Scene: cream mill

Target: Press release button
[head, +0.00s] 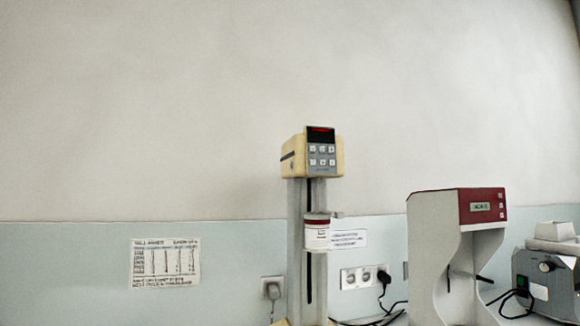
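A tall cream machine (294,166) stands in the middle of the head view, with a grey column (296,215) below its head. Its front panel (321,160) has a dark display with red digits and several small buttons; their labels are too small to read, so I cannot tell which one is the release button. A white jar (317,238) with a dark red band sits at the front of the column. Neither of my grippers shows in the head view.
A grey and dark red machine (435,250) with a small display stands to the right. A grey device (545,280) with a white tray on top is at the far right. Black cables, wall sockets (364,277) and a paper chart (165,262) are behind.

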